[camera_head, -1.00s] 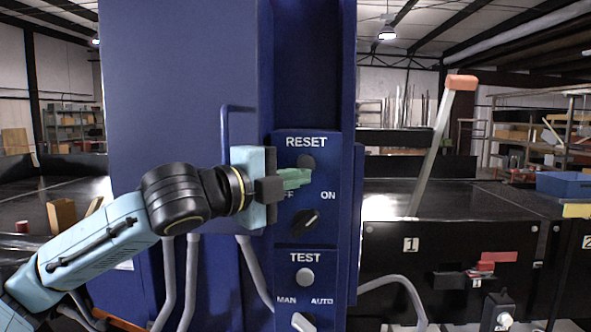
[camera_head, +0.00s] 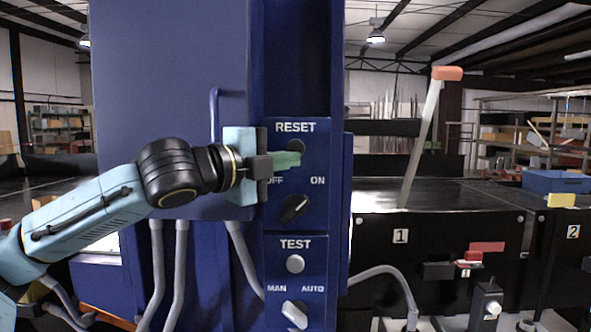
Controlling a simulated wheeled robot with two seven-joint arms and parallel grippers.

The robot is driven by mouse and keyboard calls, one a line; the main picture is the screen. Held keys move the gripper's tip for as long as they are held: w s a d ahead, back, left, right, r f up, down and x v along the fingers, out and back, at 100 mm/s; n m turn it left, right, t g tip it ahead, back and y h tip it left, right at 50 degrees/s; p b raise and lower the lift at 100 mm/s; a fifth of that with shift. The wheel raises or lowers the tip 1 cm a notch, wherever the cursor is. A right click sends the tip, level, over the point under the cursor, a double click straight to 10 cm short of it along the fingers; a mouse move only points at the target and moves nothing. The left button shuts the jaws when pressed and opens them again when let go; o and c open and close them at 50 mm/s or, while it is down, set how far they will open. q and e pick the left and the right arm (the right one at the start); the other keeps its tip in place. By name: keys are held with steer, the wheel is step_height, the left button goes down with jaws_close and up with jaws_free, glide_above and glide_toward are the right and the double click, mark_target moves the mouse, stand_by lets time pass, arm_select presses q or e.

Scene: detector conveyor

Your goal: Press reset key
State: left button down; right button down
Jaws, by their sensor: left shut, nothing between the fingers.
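The blue control panel (camera_head: 320,224) stands upright in the middle of the view. Its dark round reset key (camera_head: 296,145) sits just under the word RESET. My left gripper (camera_head: 298,158) comes in from the left, with its green fingertips shut and empty. The fingertips overlap the lower part of the reset key in the picture; I cannot tell whether they touch it. My right gripper is not in view.
Below are the black OFF/ON knob (camera_head: 295,209), the pale TEST button (camera_head: 295,263) and the MAN/AUTO switch (camera_head: 294,313). A blue handle (camera_head: 214,115) stands left of the panel. Grey conduits (camera_head: 178,270) hang below my arm. A black conveyor (camera_head: 450,195) runs at the right.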

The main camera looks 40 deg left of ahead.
arm_select(q)
steer(key=shift+a+r, duration=0.25)
steer(key=shift+r, duration=0.1)
steer(key=shift+s+d, duration=0.2)
steer(key=shift+d, duration=0.2)
steer(key=s+b, duration=1)
steer(key=s, duration=0.2)
steer(key=shift+s+d+f, duration=0.25)
steer(key=shift+s+f, duration=0.1)
stand_by(0.4)
